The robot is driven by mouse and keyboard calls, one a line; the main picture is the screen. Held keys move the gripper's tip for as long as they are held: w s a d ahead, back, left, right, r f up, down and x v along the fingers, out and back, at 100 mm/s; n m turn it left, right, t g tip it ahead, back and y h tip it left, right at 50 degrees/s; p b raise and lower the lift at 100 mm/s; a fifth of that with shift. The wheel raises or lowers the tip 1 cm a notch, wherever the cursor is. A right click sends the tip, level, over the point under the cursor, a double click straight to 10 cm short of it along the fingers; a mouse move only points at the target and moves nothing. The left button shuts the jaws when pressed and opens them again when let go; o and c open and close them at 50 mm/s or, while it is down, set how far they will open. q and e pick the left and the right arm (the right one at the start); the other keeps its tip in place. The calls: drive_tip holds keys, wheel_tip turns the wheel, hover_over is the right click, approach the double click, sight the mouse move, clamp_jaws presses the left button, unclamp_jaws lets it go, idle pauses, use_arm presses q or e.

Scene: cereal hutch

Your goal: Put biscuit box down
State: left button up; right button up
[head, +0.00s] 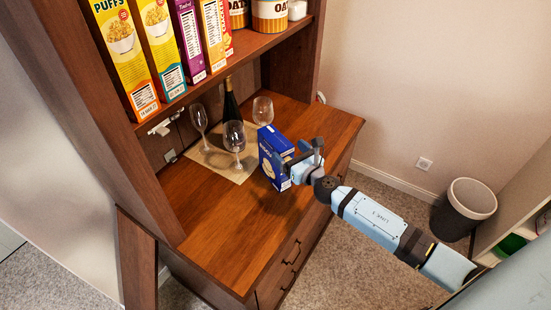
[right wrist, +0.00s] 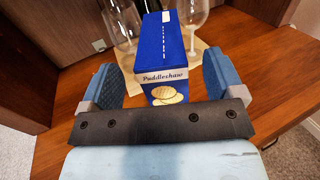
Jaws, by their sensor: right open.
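The biscuit box (head: 275,155) is blue with a picture of biscuits. It stands upright on the wooden counter (head: 225,218) of the hutch, near the wine glasses. My right gripper (head: 293,160) is at the box, with its arm coming in from the right. In the right wrist view the box (right wrist: 163,52) stands between the two blue finger pads (right wrist: 160,82), with gaps visible on both sides, so the gripper is open. The lower part of the box is hidden there by the gripper body. My left gripper is not in view.
Several wine glasses (head: 234,138) and a dark bottle (head: 230,105) stand on a mat (head: 228,170) just behind the box. A shelf with cereal boxes (head: 160,40) hangs above. The counter's front left is clear. A bin (head: 465,205) stands on the floor at right.

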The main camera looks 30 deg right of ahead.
sight(281, 143)
drive_tip(key=w, duration=0.5)
drive_tip(key=shift+a, duration=0.35)
clamp_jaws()
drive_tip(key=shift+r, duration=0.15)
